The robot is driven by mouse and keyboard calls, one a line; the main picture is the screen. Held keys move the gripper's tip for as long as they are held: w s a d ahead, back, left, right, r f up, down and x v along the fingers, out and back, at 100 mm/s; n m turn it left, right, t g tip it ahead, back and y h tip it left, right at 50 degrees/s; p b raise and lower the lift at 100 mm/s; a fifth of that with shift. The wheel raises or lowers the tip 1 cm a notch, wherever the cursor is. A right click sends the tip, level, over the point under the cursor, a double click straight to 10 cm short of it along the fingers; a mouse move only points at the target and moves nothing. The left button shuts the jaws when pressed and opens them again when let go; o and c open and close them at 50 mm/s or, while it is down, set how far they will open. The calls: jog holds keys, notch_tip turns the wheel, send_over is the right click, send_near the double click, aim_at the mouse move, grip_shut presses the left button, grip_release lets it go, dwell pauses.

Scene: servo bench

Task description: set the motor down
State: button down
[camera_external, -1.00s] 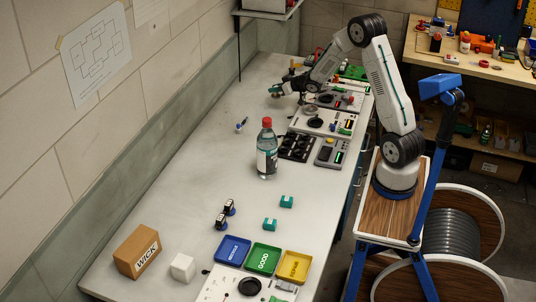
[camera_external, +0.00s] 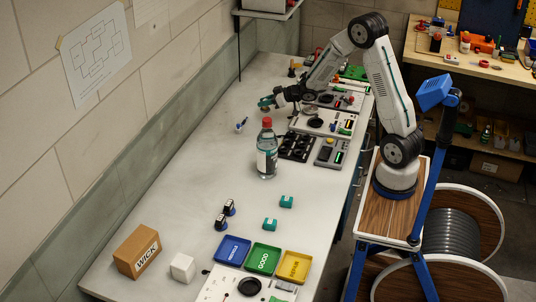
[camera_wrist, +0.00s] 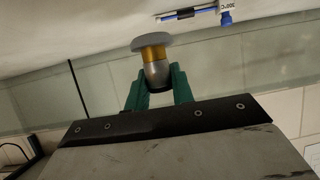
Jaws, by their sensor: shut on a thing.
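My gripper (camera_external: 265,102) is over the back part of the long bench, left of the row of panels. In the wrist view its teal fingers (camera_wrist: 157,82) are shut on the motor (camera_wrist: 155,56), one finger on each side. The motor has a silver body, an amber band and a wide grey disc at its far end. In the outside view the motor is too small to make out well. I cannot tell its exact height above the bench or whether it touches it.
A small blue-and-white tool (camera_external: 241,125) lies in front of my gripper; it also shows in the wrist view (camera_wrist: 205,13). A red-capped bottle (camera_external: 267,152) stands nearer. The bench's left side is mostly clear.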

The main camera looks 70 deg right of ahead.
jog(key=w+a+r+n+g+y, duration=0.2)
jog(key=w+a+n+y, duration=0.15)
jog(key=a, duration=0.65)
jog(key=w+a+r+n+g+y, duration=0.1)
jog(key=w+a+n+g+y, duration=0.2)
jog(key=a, duration=0.8)
jog(key=w+a+r+n+g+y, duration=0.15)
jog(key=a+n+y, duration=0.25)
jog(key=a, duration=0.6)
jog(key=shift+t+h, duration=0.25)
jog(key=shift+t, duration=0.2)
notch_tip(320, 180, down, 9)
jog(key=shift+s+f, duration=0.1)
jog(key=shift+f, duration=0.05)
jog(key=shift+f, duration=0.2)
jog(key=c, duration=1.2)
grip_release()
jog(key=shift+r, duration=0.2)
jog(key=shift+s+d+r, duration=0.15)
jog(key=shift+d, duration=0.15)
jog(key=v, duration=1.1)
jog(key=shift+d, duration=0.15)
